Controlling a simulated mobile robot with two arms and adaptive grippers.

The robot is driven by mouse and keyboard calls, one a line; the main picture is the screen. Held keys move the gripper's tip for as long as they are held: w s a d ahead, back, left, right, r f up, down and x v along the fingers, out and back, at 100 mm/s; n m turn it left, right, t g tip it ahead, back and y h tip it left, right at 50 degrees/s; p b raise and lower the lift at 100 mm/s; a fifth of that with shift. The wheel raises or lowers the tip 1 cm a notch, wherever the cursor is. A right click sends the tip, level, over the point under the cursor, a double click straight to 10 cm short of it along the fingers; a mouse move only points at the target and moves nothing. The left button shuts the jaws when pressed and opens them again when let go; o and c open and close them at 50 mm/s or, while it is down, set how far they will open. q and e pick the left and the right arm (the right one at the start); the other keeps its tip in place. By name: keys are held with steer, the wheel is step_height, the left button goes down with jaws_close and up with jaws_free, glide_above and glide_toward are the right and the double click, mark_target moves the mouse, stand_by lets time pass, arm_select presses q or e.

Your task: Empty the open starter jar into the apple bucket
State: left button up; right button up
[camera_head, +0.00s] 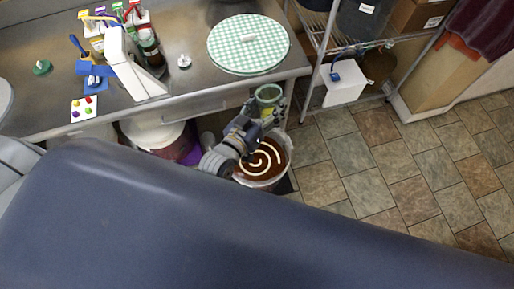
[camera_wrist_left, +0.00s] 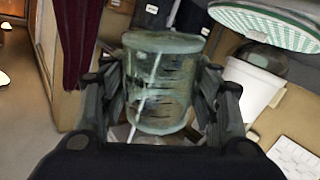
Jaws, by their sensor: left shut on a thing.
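My left gripper (camera_head: 264,112) is shut on a green-tinted glass jar (camera_head: 268,93), just off the counter's front edge. In the left wrist view, the fingers grip both sides of the jar (camera_wrist_left: 160,85); its wall is streaked, with a pale line down it. I cannot tell what remains inside or exactly how far it tilts. Below and beside the gripper stands an open bucket (camera_head: 279,166) of dark brown content with a cream spiral on top. The gripper and wrist cover part of its rim. I cannot read a label on it. My right gripper is out of view.
The steel counter (camera_head: 190,84) holds a green checked round cloth (camera_head: 225,55), a white stand, bottles and small tools. Another bucket (camera_head: 165,137) stands under the counter. A wire shelf (camera_head: 312,62) with a white box (camera_head: 343,84) is at right. The tiled floor beyond is clear.

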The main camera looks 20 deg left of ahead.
arm_select(q)
steer(key=shift+m+t, duration=0.3)
step_height(320, 180, up, 5)
steer(key=shift+r, duration=0.1)
steer(key=shift+s, duration=0.4)
steer(key=shift+s+d+r+m+t, duration=0.15)
steer(key=shift+s+d+r+m, duration=0.2)
steer(key=shift+s, duration=0.3)
steer(key=shift+s+d+r+m+t, duration=0.1)
steer(key=shift+s+r+m+t, duration=0.1)
steer(key=shift+s+m, duration=0.35)
steer(key=shift+s+d+r+m+t, duration=0.2)
steer(key=shift+s+m, duration=0.1)
steer(key=shift+s, duration=0.45)
